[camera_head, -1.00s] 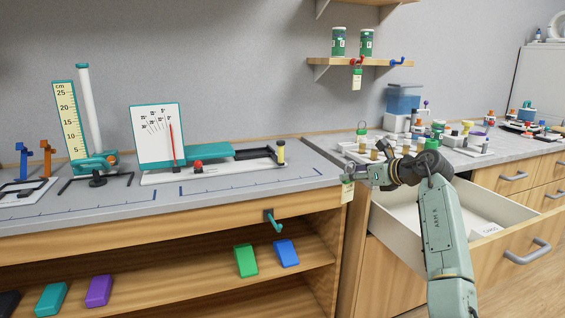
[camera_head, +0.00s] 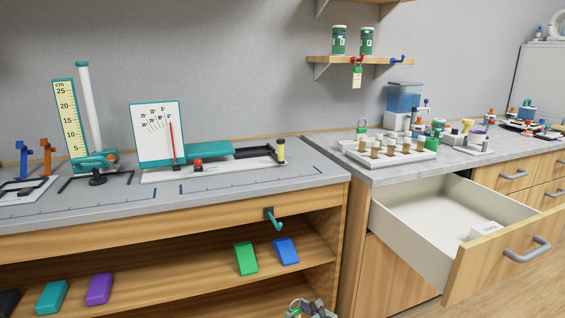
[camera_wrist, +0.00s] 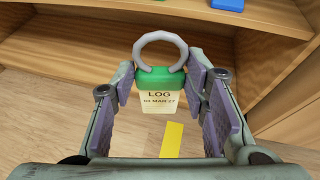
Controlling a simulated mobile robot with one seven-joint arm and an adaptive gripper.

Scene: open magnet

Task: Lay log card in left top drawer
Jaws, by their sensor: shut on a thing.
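The log card (camera_wrist: 160,98) shows in the wrist view. It has a grey ring, a green top and a pale face reading LOG. My gripper (camera_wrist: 168,84) is shut on it, with purple pads on both sides of the green top. In the head view only a bit of my gripper (camera_head: 311,309) shows at the bottom edge, low beside the bench; the card cannot be made out there. The left top drawer (camera_head: 410,235) of the right cabinet stands open. A white block marked CARDS (camera_head: 485,231) lies inside at its right; the rest of its floor is bare.
A vial rack (camera_head: 390,150) stands on the counter above the drawer. The bench shelf (camera_head: 190,278) holds several coloured blocks. A teal hook (camera_head: 273,220) juts from the bench front.

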